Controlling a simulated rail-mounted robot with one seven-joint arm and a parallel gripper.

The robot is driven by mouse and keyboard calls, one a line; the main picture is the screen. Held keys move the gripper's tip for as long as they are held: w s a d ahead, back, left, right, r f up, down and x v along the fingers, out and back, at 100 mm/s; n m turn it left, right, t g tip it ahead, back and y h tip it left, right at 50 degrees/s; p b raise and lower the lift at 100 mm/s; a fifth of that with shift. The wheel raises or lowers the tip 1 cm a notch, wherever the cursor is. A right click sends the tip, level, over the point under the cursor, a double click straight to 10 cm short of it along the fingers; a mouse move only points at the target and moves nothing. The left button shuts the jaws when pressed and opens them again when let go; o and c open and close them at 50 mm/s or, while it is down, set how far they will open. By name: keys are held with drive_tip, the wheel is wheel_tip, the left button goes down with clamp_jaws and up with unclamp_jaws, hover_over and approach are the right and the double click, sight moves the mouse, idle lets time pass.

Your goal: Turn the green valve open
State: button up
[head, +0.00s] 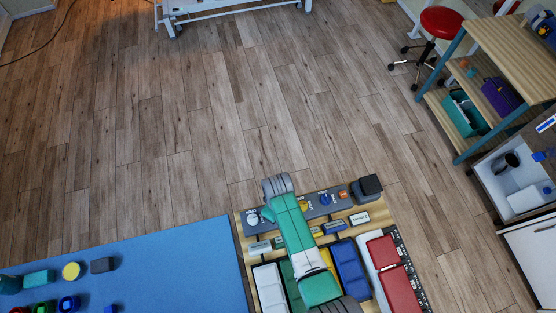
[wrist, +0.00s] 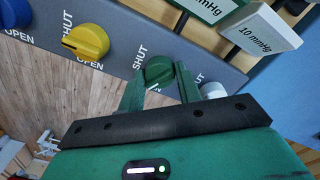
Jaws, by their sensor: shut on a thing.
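The green valve (wrist: 158,70) is a round knob on a grey panel (wrist: 115,32) in the wrist view. My gripper (wrist: 160,82) has one finger on each side of it and is shut on it. The word SHUT is printed beside the green valve, at its upper left. Its OPEN mark is hidden behind my gripper, and its exact angle is hard to tell. In the head view my own arm covers the green valve and my fingertips.
A yellow valve (wrist: 85,42) and a blue valve (wrist: 14,12) stand to the left, a pale valve (wrist: 212,90) close to the right. Labelled blocks, including a white 10 mmHg block (wrist: 265,30), lie beside the panel. A blue mat (head: 170,265) is left of the board.

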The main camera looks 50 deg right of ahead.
drive_tip(key=n+p, duration=0.1)
drive_tip(key=n, duration=0.4)
drive_tip(key=shift+n, duration=0.4)
idle(0.4)
drive_tip(key=o, duration=1)
drive_tip(key=shift+c, duration=0.2)
drive_tip(key=shift+r, duration=0.1)
wheel_tip(320, 180, up, 8)
drive_tip(key=shift+f+p, duration=0.15)
drive_tip(key=shift+p, duration=0.5)
drive_tip(key=shift+w, duration=0.1)
